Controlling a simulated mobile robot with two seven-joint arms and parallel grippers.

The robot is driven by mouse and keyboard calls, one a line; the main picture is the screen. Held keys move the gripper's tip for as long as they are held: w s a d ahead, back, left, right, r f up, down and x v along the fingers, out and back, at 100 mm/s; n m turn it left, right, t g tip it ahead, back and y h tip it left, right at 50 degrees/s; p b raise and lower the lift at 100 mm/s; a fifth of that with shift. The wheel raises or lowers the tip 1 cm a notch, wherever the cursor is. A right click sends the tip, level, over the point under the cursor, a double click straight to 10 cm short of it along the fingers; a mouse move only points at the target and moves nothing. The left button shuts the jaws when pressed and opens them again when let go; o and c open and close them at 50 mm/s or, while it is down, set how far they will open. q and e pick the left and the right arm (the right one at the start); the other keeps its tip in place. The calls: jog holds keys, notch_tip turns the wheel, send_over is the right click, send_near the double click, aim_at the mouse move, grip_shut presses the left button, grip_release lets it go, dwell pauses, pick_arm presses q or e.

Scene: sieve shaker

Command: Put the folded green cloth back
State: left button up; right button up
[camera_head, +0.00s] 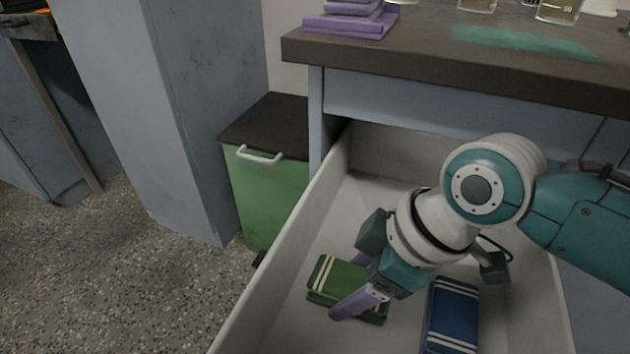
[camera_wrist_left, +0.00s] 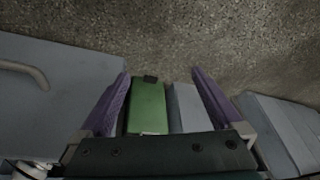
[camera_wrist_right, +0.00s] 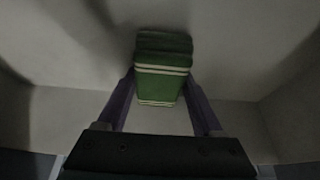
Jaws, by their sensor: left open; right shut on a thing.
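The folded green cloth (camera_head: 337,273), with pale stripes, is inside the open drawer (camera_head: 262,296), near its left wall. My right gripper (camera_head: 358,282) reaches down into the drawer and is shut on the cloth, with a purple finger on each side. The right wrist view shows the striped cloth (camera_wrist_right: 162,68) between the two fingers. I cannot tell whether the cloth touches the drawer floor. My left gripper (camera_wrist_left: 160,100) shows only in the left wrist view, open, with nothing between its fingers; the floor and furniture lie far beyond.
A folded blue cloth (camera_head: 452,315) with white stripes lies in the drawer, right of the green one. A green bin (camera_head: 262,190) with a dark lid stands left of the drawer. Folded purple cloths (camera_head: 350,20) and glassware sit on the worktop (camera_head: 430,68) above.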

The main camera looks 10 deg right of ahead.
jog(key=shift+f, duration=0.15)
jog(key=o, duration=1.2)
jog(key=p+v, duration=0.6)
jog(key=v, duration=0.5)
jog(key=s+d+r+m+h, duration=0.1)
jog(key=s+m, duration=0.2)
jog(key=s, duration=0.1)
jog(key=s+d+r+m+h, duration=0.1)
jog(key=s+r+m, duration=0.1)
jog(key=s, duration=0.3)
jog(key=s+d+r+m+t+h, duration=0.1)
jog(key=s+d+m, duration=0.1)
jog(key=s+m, duration=0.2)
jog(key=shift+s+d+r+h+p, duration=0.15)
jog(key=shift+s+r+h+p, duration=0.15)
jog(key=shift+s+r+h, duration=0.15)
